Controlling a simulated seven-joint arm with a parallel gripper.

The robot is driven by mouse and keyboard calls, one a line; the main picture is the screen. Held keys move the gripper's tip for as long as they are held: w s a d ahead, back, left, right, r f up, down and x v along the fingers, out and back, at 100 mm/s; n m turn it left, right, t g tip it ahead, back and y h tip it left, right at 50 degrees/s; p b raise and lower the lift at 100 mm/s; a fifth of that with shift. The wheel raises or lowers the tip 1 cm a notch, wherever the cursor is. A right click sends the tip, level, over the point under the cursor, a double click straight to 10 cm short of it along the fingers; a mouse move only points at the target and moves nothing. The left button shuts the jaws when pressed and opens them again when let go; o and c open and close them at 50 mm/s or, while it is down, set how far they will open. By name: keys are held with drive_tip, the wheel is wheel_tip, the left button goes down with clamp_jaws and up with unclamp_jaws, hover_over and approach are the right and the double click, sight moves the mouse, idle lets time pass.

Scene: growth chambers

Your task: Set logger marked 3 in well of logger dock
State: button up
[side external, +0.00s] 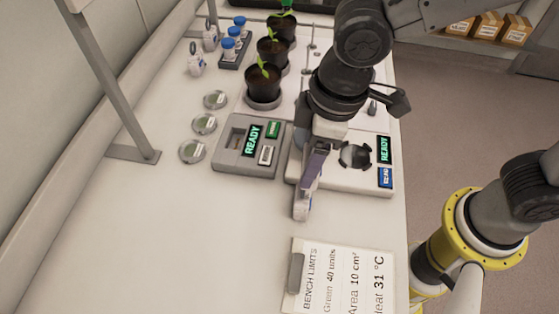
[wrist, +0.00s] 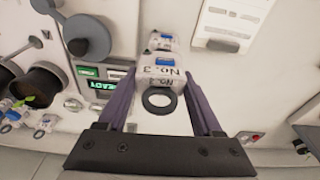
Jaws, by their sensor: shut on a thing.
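My gripper (side external: 306,188) is shut on a white logger (side external: 301,206). In the wrist view the logger (wrist: 160,78) sits between the purple fingers, with "No. 3" on its face, a blue patch and a dark ring at its end. My gripper and logger are in front of and to the right of a grey unit (side external: 222,160) with a rectangular recess and a lit READY display, apparently the logger dock. That recess looks empty in the side view. The READY display (wrist: 102,87) also shows in the wrist view, left of the logger.
A white unit (side external: 330,181) with a round dark opening, READY display and blue label stands right of my gripper. Several dishes (side external: 192,151), potted plants (side external: 263,85) and other loggers (side external: 196,66) stand farther back. A limits sign (side external: 345,270) is near the front edge. The left foreground bench is clear.

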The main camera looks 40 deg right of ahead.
sight(305, 152)
drive_tip(key=s+d+r, duration=0.2)
drive_tip(key=s+d, duration=0.1)
drive_tip(key=shift+n, duration=0.4)
drive_tip(key=w+a+r, duration=0.3)
drive_tip(key=shift+w, duration=0.3)
drive_tip(key=w+a+f, duration=0.1)
drive_tip(key=w+a, duration=0.1)
drive_tip(key=w, duration=0.6)
drive_tip(key=w+a, duration=0.3)
drive_tip(key=w, duration=0.5)
drive_tip(key=shift+m, duration=0.7)
drive_tip(key=shift+w+d+f, duration=0.25)
drive_tip(key=shift+w+f, duration=0.4)
drive_tip(key=shift+f, duration=1.1)
drive_tip(key=shift+w+d+f, duration=0.3)
drive_tip(key=shift+w+f, duration=0.4)
drive_tip(key=shift+f, duration=1.05)
drive_tip(key=shift+w+d+f, duration=0.25)
drive_tip(key=shift+w+f, duration=0.4)
drive_tip(key=shift+f, duration=1.1)
drive_tip(key=shift+f, duration=1)
drive_tip(key=shift+f, duration=0.35)
drive_tip(key=shift+f, duration=0.25)
